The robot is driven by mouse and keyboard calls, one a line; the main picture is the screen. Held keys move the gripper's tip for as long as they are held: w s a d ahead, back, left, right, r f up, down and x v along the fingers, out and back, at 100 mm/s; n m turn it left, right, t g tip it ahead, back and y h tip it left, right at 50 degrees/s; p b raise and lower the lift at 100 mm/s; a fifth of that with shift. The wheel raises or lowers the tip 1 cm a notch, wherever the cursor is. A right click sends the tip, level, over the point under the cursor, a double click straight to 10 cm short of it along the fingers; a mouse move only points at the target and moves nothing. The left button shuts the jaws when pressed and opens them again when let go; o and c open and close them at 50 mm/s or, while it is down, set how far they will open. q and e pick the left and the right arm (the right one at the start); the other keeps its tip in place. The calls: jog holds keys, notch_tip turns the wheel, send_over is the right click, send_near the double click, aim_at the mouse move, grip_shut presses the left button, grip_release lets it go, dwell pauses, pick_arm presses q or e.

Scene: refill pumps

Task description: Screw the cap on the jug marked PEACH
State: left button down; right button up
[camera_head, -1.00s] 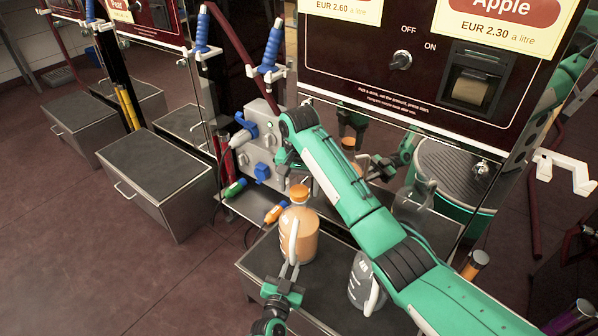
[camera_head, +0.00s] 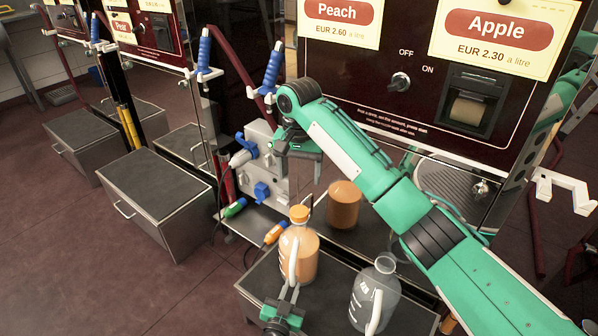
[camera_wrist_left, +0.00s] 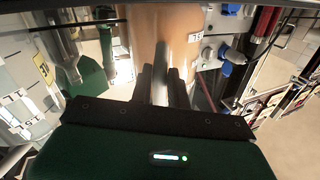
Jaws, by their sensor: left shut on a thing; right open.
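A jug of peach-orange liquid (camera_head: 302,262) stands upright on a dark-topped box; no PEACH marking is legible. An orange cap (camera_head: 299,214) sits on its neck; I cannot tell how tight it is. My left gripper (camera_head: 287,297) is shut on the jug's pale handle (camera_head: 293,262). The left wrist view shows the fingers (camera_wrist_left: 163,88) around the handle, with the orange jug body (camera_wrist_left: 160,25) behind. My right gripper (camera_head: 297,150) is open, above the cap and apart from it, partly hidden by its own arm.
A clear jug (camera_head: 372,298) with an open mouth stands to the right on the same box (camera_head: 262,283). The dispenser panel (camera_head: 350,85) rises behind, with blue nozzles (camera_head: 272,70) on its left.

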pick_arm(q)
jog(key=c, duration=1.3)
grip_release()
jog(key=shift+o, duration=0.2)
jog(key=p+v, duration=0.3)
jog(key=v, duration=1)
jog(key=shift+s+a+p, duration=0.15)
jog(key=shift+s+p, duration=0.2)
jog(key=shift+p, duration=0.05)
